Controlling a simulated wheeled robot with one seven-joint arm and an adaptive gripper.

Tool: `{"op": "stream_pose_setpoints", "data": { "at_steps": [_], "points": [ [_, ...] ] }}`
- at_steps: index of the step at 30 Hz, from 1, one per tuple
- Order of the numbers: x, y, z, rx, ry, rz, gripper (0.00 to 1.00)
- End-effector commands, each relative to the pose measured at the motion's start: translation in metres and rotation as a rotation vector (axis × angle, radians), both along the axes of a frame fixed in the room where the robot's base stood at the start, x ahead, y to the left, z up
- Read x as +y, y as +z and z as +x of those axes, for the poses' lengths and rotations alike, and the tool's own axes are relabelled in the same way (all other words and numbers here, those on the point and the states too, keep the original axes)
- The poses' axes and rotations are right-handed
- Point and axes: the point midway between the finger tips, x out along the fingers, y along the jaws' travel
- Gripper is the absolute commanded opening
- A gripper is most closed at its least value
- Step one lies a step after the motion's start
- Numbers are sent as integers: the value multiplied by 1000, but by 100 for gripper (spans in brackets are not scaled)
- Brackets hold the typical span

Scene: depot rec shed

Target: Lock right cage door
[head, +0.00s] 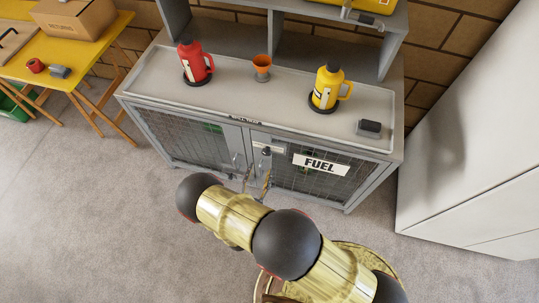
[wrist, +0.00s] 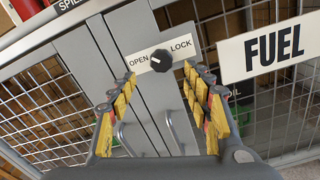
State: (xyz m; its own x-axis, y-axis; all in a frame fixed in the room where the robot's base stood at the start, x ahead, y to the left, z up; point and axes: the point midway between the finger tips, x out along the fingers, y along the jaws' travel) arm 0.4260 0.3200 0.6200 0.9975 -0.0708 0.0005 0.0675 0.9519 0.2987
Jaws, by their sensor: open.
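The right cage door (head: 310,182) of the grey cabinet is mesh with a white FUEL sign (head: 321,163); it looks closed. A black round knob (wrist: 161,60) sits on a white OPEN/LOCK plate (wrist: 182,47) on the right door's frame. A pale mark on the knob faces the OPEN side. My gripper (wrist: 155,88) is open and empty, its fingers either side of the knob in the wrist view and apart from it. In the head view my gripper (head: 254,178) is in front of the door seam, partly hidden by my arm.
The left cage door (head: 185,138) also looks closed. Door handles (wrist: 174,130) hang below the knob. On the cabinet top stand a red jug (head: 191,65), an orange cup (head: 262,66), a yellow jug (head: 328,87) and a dark block (head: 369,128). A white cabinet (head: 470,130) bounds the right.

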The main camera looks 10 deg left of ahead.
Motion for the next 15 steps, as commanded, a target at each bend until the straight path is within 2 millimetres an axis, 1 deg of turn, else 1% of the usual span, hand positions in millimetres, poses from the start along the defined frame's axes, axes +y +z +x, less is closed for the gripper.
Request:
{"op": "stream_pose_setpoints", "data": {
  "at_steps": [5, 15],
  "points": [
    [-3, -1, 14, -2, -8, 13, 50],
    [-8, -1, 62, -2, -11, 12, 50]
  ]
}}
